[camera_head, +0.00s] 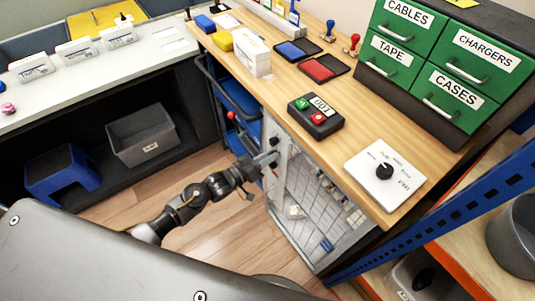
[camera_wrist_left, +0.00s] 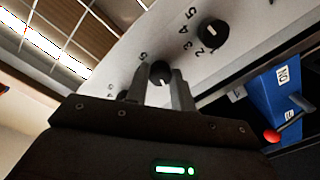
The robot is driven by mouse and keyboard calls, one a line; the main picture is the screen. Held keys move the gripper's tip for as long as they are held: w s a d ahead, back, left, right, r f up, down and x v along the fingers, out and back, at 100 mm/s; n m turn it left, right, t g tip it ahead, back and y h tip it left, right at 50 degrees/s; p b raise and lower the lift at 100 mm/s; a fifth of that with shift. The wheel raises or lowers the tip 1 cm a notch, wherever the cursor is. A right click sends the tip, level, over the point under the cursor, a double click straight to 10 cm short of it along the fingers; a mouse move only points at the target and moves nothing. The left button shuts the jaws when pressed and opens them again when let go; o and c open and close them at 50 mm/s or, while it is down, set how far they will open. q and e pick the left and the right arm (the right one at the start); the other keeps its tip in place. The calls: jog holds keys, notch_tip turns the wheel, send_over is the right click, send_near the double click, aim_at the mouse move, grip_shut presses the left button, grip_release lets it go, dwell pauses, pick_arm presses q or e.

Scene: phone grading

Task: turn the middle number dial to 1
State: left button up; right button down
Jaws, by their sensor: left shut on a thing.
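A pale panel (camera_wrist_left: 115,55) on the front of the wooden counter carries a row of black number dials with printed numbers. In the left wrist view the middle dial (camera_wrist_left: 160,72) sits between the two fingers of my left gripper (camera_wrist_left: 160,88), which is shut on it. A small white mark shows on its face; the fingers hide most of its numbers. Another dial (camera_wrist_left: 212,31), with numbers such as 2 to 5 beside it, is free at the upper right. A third dial is partly hidden behind the left finger. In the head view my left gripper (camera_head: 267,159) reaches the panel.
On the counter are a counter box (camera_head: 316,114), a white dial box (camera_head: 385,174) and green drawers (camera_head: 435,60). The wooden floor left of my arm is clear.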

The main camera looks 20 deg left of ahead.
pick_arm(q)
jog(key=shift+n+p, duration=0.5)
jog(key=shift+n, duration=0.5)
pick_arm(e)
jog(key=shift+w+a+r, duration=0.15)
jog(key=shift+a+r, duration=0.5)
jog(key=shift+a, duration=0.1)
jog(key=shift+d, duration=0.45)
pick_arm(q)
jog(key=o, duration=1)
jog(key=b+v, duration=0.1)
jog(key=v, duration=0.9)
jog(key=shift+s+a, duration=0.25)
jog(key=shift+a, duration=0.05)
pick_arm(e)
jog(key=shift+a+f, duration=0.1)
jog(key=shift+f, duration=0.35)
jog(key=shift+d, duration=0.35)
